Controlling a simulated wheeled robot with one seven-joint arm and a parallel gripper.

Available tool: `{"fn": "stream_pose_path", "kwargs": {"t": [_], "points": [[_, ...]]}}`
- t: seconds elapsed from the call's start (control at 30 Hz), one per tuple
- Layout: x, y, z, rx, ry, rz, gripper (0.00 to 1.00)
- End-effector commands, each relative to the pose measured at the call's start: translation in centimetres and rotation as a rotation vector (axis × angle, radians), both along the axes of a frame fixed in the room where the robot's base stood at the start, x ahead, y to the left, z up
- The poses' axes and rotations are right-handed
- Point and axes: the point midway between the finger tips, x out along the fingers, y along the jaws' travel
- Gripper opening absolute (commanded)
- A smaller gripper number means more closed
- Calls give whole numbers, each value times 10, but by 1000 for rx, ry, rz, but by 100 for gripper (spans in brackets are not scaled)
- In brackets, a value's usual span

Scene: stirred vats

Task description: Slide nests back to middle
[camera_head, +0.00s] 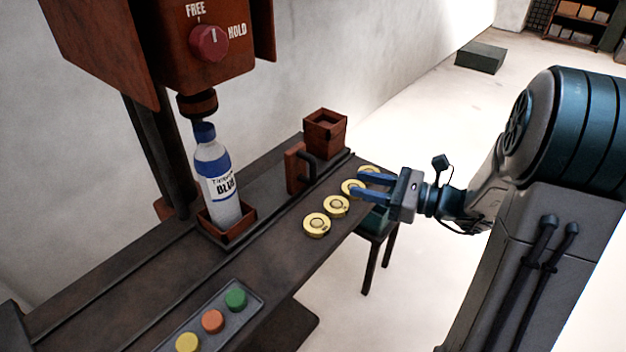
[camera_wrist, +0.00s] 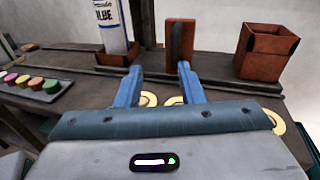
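Two red-brown box nests sit on the dark rail of the bench. The left nest (camera_head: 240,226) holds an upright bottle (camera_head: 217,180) with a blue cap and a blue label, under the machine head. The right nest (camera_head: 325,132) shows no bottle; it is also in the wrist view (camera_wrist: 267,52). Between them stands a red-brown plate (camera_head: 297,170) with a black handle (camera_head: 308,162); the plate also shows in the wrist view (camera_wrist: 181,40). My gripper (camera_head: 357,183) is open and empty, over the bench's front right edge, apart from the handle. Its blue fingers point toward the plate.
Several yellow ring discs (camera_head: 317,225) lie along the bench front, some under my fingers. A button panel (camera_head: 215,318) with coloured buttons is at front left. A red knob (camera_head: 208,43) marked FREE and HOLD is on the machine head. Open floor lies to the right.

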Motion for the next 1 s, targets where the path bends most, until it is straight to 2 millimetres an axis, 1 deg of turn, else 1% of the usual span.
{"fn": "stream_pose_path", "kwargs": {"t": [0.03, 0.13, 0.27, 0.37, 0.5, 0.7, 0.9, 1.0], "points": [[7, -6, -10, 34, 12, -30, 35], [14, -10, -11, 70, 22, -60, 35], [21, -1, -10, 78, 24, -65, 35], [27, 15, -9, 77, 24, -62, 35], [41, 43, -10, 76, 24, -60, 35], [60, 79, -10, 75, 23, -62, 35], [72, 103, -10, 74, 22, -63, 35], [75, 108, -10, 74, 22, -66, 35]]}}
